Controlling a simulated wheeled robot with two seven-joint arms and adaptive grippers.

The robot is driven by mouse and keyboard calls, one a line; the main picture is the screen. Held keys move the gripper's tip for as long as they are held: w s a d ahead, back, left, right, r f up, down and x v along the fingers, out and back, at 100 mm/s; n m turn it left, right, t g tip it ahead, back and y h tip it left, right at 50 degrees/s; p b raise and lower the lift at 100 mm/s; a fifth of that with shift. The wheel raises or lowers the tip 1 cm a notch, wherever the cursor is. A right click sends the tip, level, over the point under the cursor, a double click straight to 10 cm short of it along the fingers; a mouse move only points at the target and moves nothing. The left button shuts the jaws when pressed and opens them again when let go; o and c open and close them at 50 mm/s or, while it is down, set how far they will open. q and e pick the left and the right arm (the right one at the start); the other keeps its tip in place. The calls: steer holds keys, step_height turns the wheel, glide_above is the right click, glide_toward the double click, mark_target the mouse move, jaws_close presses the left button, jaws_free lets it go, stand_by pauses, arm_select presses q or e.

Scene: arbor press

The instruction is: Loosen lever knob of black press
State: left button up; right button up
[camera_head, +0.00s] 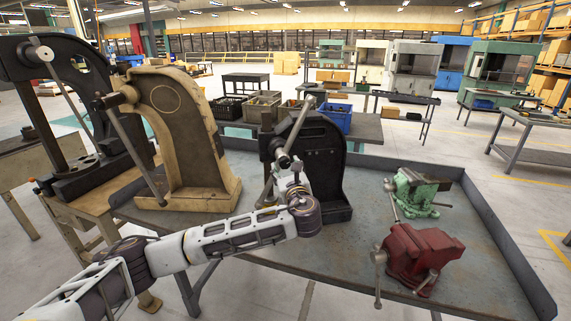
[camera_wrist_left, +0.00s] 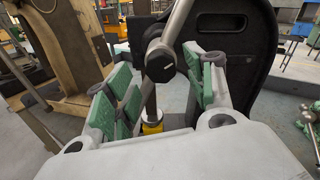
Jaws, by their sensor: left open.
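The black press (camera_head: 318,150) stands on the grey metal table, right of the tan press; its dark curved body also fills the right of the left wrist view (camera_wrist_left: 238,55). Its grey lever rod (camera_head: 299,127) slants up to the right. In the left wrist view the black round knob (camera_wrist_left: 160,65), with a light line on its face, sits at the rod's lower end. My left gripper (camera_wrist_left: 165,80) is open, its green-padded fingers on either side of the knob, with visible gaps. In the head view that gripper (camera_head: 287,176) is small and partly merges with the lever. My right gripper is not in view.
A tan press (camera_head: 185,130) stands close on the left, and a larger dark press (camera_head: 45,110) beyond it. A green vise (camera_head: 420,193) and a red vise (camera_head: 420,258) sit on the table's right. The table (camera_head: 345,245) is bare between.

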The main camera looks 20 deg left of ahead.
mark_target(285, 163)
arm_select(q)
steer(key=shift+x, duration=1.4)
steer(key=c, duration=1)
